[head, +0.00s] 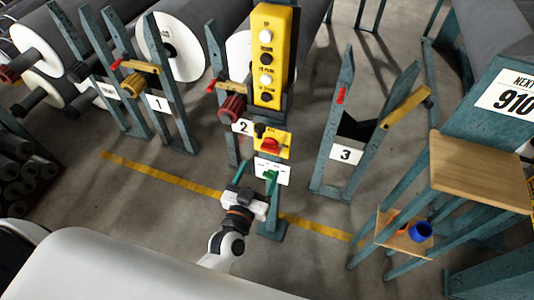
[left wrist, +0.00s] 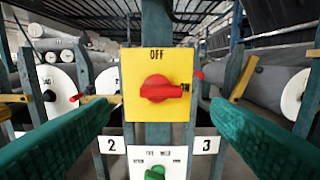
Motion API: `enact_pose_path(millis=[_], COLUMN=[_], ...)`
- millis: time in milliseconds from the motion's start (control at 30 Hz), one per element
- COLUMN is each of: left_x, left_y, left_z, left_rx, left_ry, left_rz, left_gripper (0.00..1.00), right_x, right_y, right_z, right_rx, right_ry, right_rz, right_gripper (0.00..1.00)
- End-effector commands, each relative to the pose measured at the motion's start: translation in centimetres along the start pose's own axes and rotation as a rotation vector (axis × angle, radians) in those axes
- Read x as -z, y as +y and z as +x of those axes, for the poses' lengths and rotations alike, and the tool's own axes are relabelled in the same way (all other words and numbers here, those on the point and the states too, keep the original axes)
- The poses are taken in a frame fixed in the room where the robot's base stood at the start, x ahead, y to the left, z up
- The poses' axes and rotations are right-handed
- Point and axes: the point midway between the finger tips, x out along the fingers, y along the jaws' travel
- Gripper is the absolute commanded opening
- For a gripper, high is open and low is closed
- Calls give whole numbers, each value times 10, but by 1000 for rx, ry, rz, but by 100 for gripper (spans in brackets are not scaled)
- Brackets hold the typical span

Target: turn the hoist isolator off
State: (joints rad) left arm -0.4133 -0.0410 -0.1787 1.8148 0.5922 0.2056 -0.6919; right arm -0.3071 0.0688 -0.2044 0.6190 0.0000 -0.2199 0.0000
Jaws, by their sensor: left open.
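The hoist isolator is a yellow plate with a red rotary handle (head: 270,146) on a teal post. In the left wrist view the red handle (left wrist: 160,89) lies horizontal, its grip end pointing right. The word OFF is printed above it, at the top of the yellow plate (left wrist: 136,111). My left gripper (head: 250,175) is open in front of the post, below the isolator in the head view. Its green fingers (left wrist: 160,110) stand wide apart on either side of the plate, apart from the handle. My right gripper is not in view.
A white plate with a green knob (left wrist: 154,173) sits just below the isolator. A yellow push-button pendant (head: 268,55) hangs above it. Large rolls stand behind.

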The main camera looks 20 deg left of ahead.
Motion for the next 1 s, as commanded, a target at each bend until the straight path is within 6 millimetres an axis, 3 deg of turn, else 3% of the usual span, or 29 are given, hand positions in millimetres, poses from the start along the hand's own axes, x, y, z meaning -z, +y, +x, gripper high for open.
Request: enact_pose_path(millis=[100,333,767,1000], left_x=[-1,0,0,0], left_y=[0,0,0,0], left_z=[26,60,70,70], left_rx=[0,1,1,1], left_ry=[-2,-1,1,1], left_rz=[-1,-1,0,0], left_gripper=[73,73,73,35], right_x=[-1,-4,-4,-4], right_y=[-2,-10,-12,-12], right_z=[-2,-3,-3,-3], right_rx=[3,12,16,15], right_ry=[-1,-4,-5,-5], right_rz=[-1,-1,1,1], right_gripper=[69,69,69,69])
